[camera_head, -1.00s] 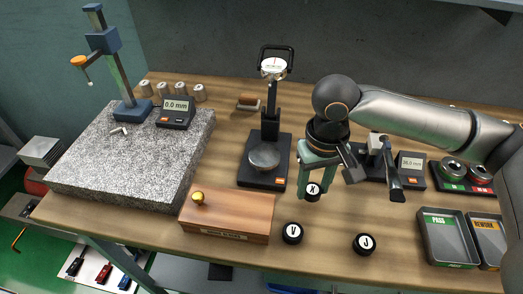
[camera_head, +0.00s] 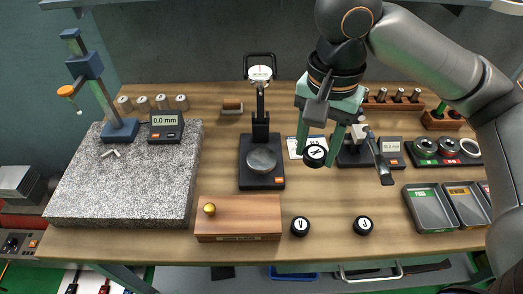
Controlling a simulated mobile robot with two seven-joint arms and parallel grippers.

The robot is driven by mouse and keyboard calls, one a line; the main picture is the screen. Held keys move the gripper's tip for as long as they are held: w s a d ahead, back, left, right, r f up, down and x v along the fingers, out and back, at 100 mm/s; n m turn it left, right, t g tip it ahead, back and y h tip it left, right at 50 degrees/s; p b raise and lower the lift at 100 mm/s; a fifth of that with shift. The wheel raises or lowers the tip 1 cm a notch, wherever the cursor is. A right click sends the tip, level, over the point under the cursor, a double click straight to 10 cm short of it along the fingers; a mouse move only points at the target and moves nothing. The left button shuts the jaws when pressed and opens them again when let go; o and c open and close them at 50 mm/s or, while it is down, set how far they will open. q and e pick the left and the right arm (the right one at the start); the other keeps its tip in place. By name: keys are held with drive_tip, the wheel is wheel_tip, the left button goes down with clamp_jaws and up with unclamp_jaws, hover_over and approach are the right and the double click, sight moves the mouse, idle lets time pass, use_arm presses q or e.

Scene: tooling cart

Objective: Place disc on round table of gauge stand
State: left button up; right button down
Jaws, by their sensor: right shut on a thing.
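My right gripper (camera_head: 327,146) is shut on a black disc with a white face and a dark letter (camera_head: 315,155). It holds the disc, tilted, above the bench, to the right of the gauge stand (camera_head: 246,172). The stand has a black base, a post and a white dial at the top. Its round grey metal table (camera_head: 262,160) is bare. Two more black discs lie on the bench in front: one marked V (camera_head: 300,226) and one marked J (camera_head: 363,225). My left gripper is not in view.
A wooden box (camera_head: 238,220) with a brass knob stands in front of the gauge stand. A granite plate (camera_head: 110,190) with a height gauge is at left. PASS and REWORK trays (camera_head: 428,210) are at right.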

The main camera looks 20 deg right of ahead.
drive_tip(key=shift+r, duration=0.35)
drive_tip(key=w+a+f, duration=0.3)
drive_tip(key=w+f, duration=0.1)
drive_tip(key=w, duration=0.4)
drive_tip(key=b, duration=0.1)
hover_over(261, 159)
drive_tip(key=shift+m, duration=0.3)
drive_tip(key=f, duration=0.4)
drive_tip(key=shift+s+d+f, duration=0.25)
drive_tip(key=shift+s+f, duration=0.05)
drive_tip(key=shift+s, duration=0.1)
drive_tip(key=shift+w+f, duration=0.15)
drive_tip(key=shift+f, duration=0.05)
drive_tip(key=shift+w+a+f, duration=0.1)
drive_tip(key=shift+w+f, duration=0.1)
drive_tip(key=shift+f, duration=0.8)
drive_tip(key=shift+w+a+f, duration=0.1)
drive_tip(key=shift+w+f, duration=0.05)
drive_tip(key=shift+f, duration=0.8)
drive_tip(key=shift+c, duration=1.7)
unclamp_jaws()
drive_tip(key=shift+f, duration=0.15)
